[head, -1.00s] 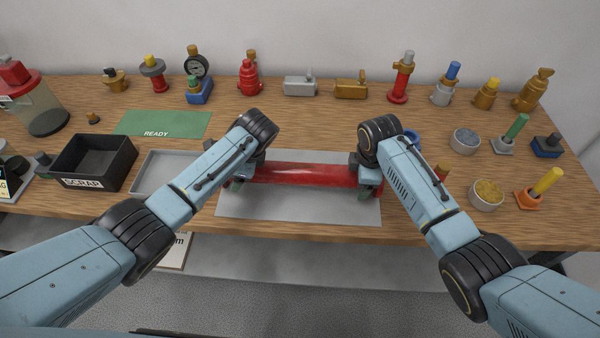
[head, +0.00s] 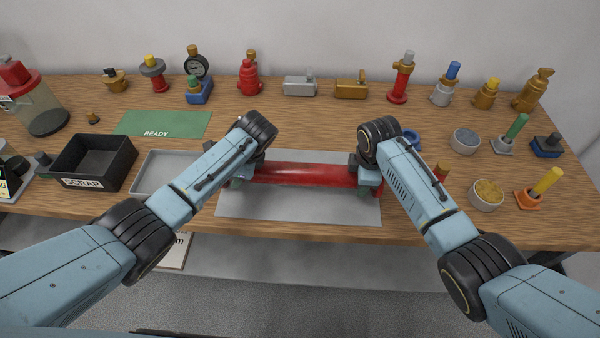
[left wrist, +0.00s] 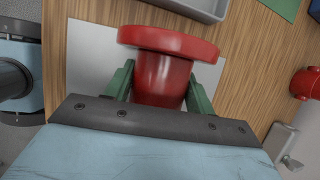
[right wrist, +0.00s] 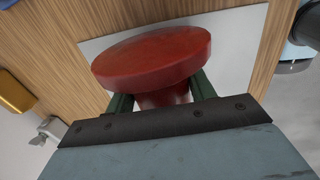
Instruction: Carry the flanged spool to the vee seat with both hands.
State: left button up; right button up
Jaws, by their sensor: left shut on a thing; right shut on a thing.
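The flanged spool (head: 305,174) is a red pipe with a round flange at each end. It lies level across the picture, over a grey sheet (head: 290,208) on the bench. My left gripper (head: 238,177) is shut on the spool's left end; in the left wrist view its green fingers (left wrist: 160,85) straddle the neck just inside the flange (left wrist: 168,42). My right gripper (head: 367,180) is shut on the right end; its fingers (right wrist: 162,98) straddle the neck behind the flange (right wrist: 150,58). I cannot make out the vee seat in these frames.
A grey tray (head: 146,180) and a black SCRAP bin (head: 98,184) stand to the left. A green READY mat (head: 165,123) lies behind them. Several valves line the back. Bowls (head: 486,194) and small parts stand on the right. The sheet's front is clear.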

pick_arm(q)
grip_shut()
pick_arm(e)
grip_shut()
pick_arm(q)
jog(key=shift+w+r, duration=0.1)
jog(key=shift+r, duration=0.05)
pick_arm(e)
jog(key=shift+w+r, duration=0.1)
jog(key=shift+w, duration=0.05)
pick_arm(q)
jog(key=shift+r, duration=0.1)
pick_arm(e)
jog(key=shift+r, duration=0.15)
